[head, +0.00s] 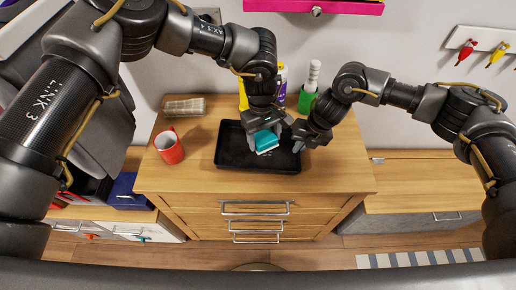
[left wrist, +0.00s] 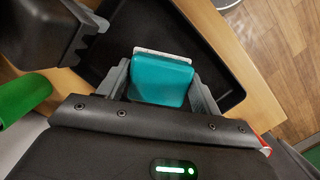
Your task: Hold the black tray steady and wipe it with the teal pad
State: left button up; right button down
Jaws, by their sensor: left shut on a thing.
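The black tray (head: 232,152) lies flat on the wooden drawer cabinet; it also shows in the left wrist view (left wrist: 190,30). The teal pad (head: 266,140) has a pale underside and sits between the fingers of my left gripper (head: 265,132), over the right half of the tray. In the left wrist view the pad (left wrist: 162,78) is gripped from both sides. Whether its underside touches the tray floor is not clear. My right gripper (head: 299,142) is at the tray's right rim. Its fingers are partly hidden, so I cannot tell if they close on the rim.
A red mug (head: 169,147) and a ribbed beige item (head: 184,107) stand left of the tray. Behind the tray are a green holder (head: 307,101) with a white-handled item and yellow and purple bottles. The wooden top (head: 335,175) is clear in front and at right.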

dwell(0.6)
pick_arm(q)
jog(key=shift+a+f, duration=0.2)
jog(key=shift+f, duration=1.5)
jog(key=shift+a+f, duration=0.1)
jog(key=shift+f, duration=0.7)
pick_arm(e)
jog(key=shift+f, duration=0.1)
pick_arm(q)
jog(key=shift+d+f, duration=0.15)
jog(key=shift+d, duration=1.4)
jog(key=shift+s+d, duration=0.15)
jog(key=shift+d, duration=0.15)
pick_arm(e)
jog(key=shift+s+a, duration=0.15)
jog(key=shift+a, duration=0.1)
pick_arm(q)
jog(key=shift+d, duration=0.15)
jog(key=shift+a+r, duration=0.15)
jog(key=shift+a, duration=0.85)
jog(key=shift+a+r, duration=0.1)
jog(key=shift+a, duration=0.85)
pick_arm(e)
jog(key=shift+d, duration=0.2)
